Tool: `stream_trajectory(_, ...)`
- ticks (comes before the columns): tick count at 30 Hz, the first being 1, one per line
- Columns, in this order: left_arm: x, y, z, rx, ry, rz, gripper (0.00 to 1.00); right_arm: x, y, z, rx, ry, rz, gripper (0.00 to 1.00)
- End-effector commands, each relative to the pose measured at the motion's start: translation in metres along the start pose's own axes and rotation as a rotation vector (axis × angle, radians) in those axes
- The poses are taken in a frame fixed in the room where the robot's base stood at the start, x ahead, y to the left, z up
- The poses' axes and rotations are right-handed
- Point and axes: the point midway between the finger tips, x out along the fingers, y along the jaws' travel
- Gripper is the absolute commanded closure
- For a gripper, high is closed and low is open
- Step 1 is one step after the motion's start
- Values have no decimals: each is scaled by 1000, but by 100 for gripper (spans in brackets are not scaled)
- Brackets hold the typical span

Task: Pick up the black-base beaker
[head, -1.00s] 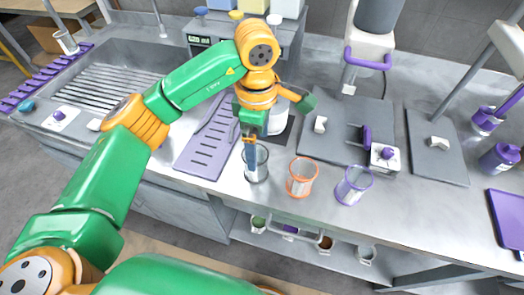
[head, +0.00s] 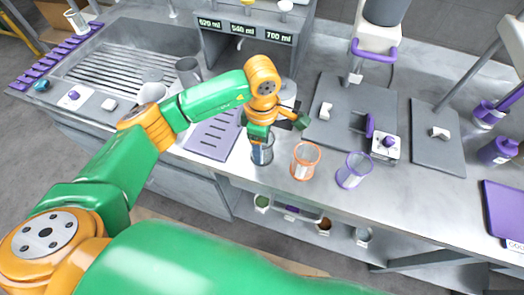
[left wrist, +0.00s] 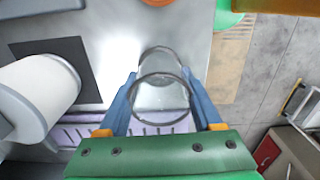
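The black-base beaker (head: 262,153) is a clear glass with a dark rim. It stands upright on the counter, left of the orange-rimmed beaker (head: 306,161) and the purple-rimmed beaker (head: 355,171). My left gripper (head: 261,140) is down at it and hides its upper part in the head view. In the left wrist view, the beaker (left wrist: 160,97) lies between the two blue fingers of my left gripper (left wrist: 160,78). The fingers are spread wide, one on each side, close to the glass; contact is not clear. My right gripper is not in view.
A purple slotted tray (head: 212,136) lies left of the beaker, near the sink (head: 128,62). A machine with volume displays (head: 247,34) stands behind. Grey plates (head: 340,97) lie to the right. The counter front is free beside the beakers.

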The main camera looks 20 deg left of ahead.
Motion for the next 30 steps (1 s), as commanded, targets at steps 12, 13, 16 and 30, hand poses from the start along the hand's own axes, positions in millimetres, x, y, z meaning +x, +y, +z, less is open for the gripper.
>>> stream_trajectory(12,-7,1,0,-1,-1,5,92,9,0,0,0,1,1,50)
stream_trajectory(13,-10,1,0,0,-2,5,92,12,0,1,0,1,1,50)
stream_trajectory(16,-29,0,2,2,-2,10,92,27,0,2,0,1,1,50)
stream_trajectory(30,-119,-107,57,8,3,8,92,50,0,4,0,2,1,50)
